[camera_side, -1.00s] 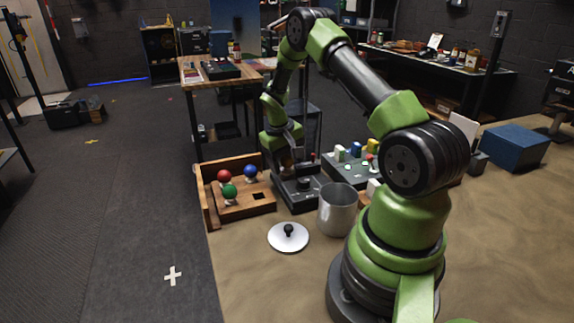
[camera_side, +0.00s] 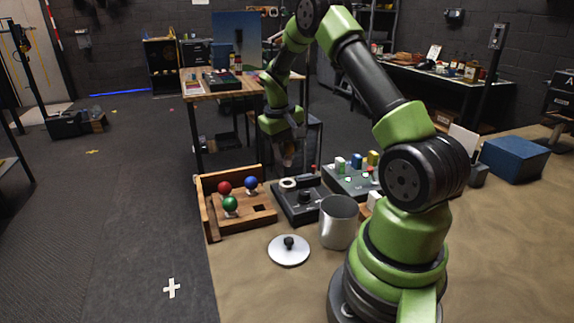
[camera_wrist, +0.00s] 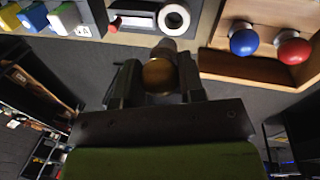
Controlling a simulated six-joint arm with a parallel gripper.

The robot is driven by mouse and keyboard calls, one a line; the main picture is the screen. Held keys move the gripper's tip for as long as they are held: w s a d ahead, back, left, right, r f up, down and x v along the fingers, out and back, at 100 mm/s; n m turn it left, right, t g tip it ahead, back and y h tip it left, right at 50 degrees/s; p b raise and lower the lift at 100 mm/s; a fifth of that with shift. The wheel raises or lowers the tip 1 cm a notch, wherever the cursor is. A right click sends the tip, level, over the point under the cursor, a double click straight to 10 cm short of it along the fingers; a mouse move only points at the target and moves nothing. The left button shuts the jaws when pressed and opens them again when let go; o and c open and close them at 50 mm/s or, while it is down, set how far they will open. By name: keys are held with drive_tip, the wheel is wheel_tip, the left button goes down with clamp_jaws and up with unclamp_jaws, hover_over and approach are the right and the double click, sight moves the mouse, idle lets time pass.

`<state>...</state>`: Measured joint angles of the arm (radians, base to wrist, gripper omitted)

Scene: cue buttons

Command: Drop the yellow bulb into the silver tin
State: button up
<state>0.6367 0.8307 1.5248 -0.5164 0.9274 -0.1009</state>
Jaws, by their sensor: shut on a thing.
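My gripper (camera_side: 287,150) is shut on the yellow bulb (camera_wrist: 158,76), which looks dark amber between the two fingers in the wrist view. The gripper is raised above the black device (camera_side: 300,203). In the side view the bulb is small and hard to make out. The silver tin (camera_side: 338,224) stands upright with its top open, to the right of and nearer than the gripper. Its inside floor is hidden. The tin is not clearly seen in the wrist view.
A round silver lid (camera_side: 288,253) with a black knob lies in front of the tin. A wooden rack (camera_side: 250,218) holds red, blue and green bulbs and has an empty square hole. A panel of coloured buttons (camera_side: 350,181) stands behind the tin.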

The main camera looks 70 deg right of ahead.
sight(290, 142)
drive_tip(key=shift+r, duration=1.5)
drive_tip(key=shift+s+a+r, duration=0.1)
drive_tip(key=shift+s+r, duration=0.1)
drive_tip(key=shift+s, duration=0.15)
drive_tip(key=s+a+r+m+g+y, duration=0.1)
drive_tip(key=s+a+r+m, duration=0.1)
drive_tip(key=s+a+m, duration=0.45)
drive_tip(key=s+a+r+m, duration=0.1)
drive_tip(key=s+a+m, duration=0.15)
drive_tip(key=s, duration=0.65)
drive_tip(key=shift+w+d+f, duration=0.1)
drive_tip(key=shift+d+f, duration=0.15)
drive_tip(key=shift+f, duration=0.95)
drive_tip(key=shift+d+f, duration=0.25)
drive_tip(key=shift+f, duration=0.95)
